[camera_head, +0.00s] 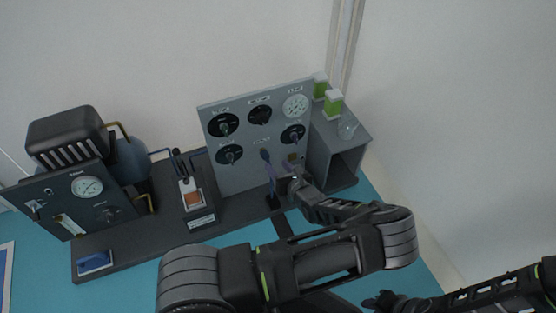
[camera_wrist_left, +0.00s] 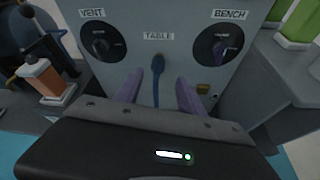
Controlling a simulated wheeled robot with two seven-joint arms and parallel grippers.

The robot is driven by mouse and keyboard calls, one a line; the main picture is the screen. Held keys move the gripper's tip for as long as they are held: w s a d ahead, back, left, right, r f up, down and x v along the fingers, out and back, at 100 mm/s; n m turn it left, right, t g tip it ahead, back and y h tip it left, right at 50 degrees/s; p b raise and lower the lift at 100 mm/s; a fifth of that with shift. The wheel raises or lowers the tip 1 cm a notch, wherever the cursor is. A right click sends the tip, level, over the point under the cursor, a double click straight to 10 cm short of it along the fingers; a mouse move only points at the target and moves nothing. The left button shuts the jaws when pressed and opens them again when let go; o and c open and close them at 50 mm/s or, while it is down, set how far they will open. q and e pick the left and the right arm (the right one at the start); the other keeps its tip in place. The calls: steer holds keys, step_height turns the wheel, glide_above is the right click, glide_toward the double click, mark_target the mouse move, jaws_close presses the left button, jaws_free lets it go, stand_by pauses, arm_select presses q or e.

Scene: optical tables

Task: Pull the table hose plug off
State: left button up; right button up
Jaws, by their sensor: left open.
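The table hose plug (camera_wrist_left: 157,63) is blue and sits in the grey panel (camera_wrist_left: 185,55) under the TABLE label, its hose hanging down. In the head view the plug (camera_head: 265,155) shows on the panel's lower middle part. My left gripper (camera_wrist_left: 158,92) is open, its two purple fingers pointing at the panel on either side of the hose, with gaps on both sides. It also shows in the head view (camera_head: 281,168) in front of the panel. My right gripper (camera_head: 371,302) is at the lower right, away from the panel; its jaw opening is unclear.
The VENT knob (camera_wrist_left: 101,44) and BENCH knob (camera_wrist_left: 222,47) flank the plug. A brass-coloured fitting (camera_wrist_left: 203,88) is beside the right finger. A grey open box (camera_head: 345,155) with green-filled containers (camera_head: 333,103) adjoins the panel. A device with an orange block (camera_head: 193,199) stands left.

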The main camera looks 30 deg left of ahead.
mark_target(267, 157)
arm_select(q)
steer(key=b+x, duration=0.3)
steer(key=x, duration=0.4)
steer(key=shift+s+f, duration=0.15)
steer(key=shift+f, duration=0.05)
steer(key=shift+a, duration=0.45)
jaws_close()
stand_by(1.0)
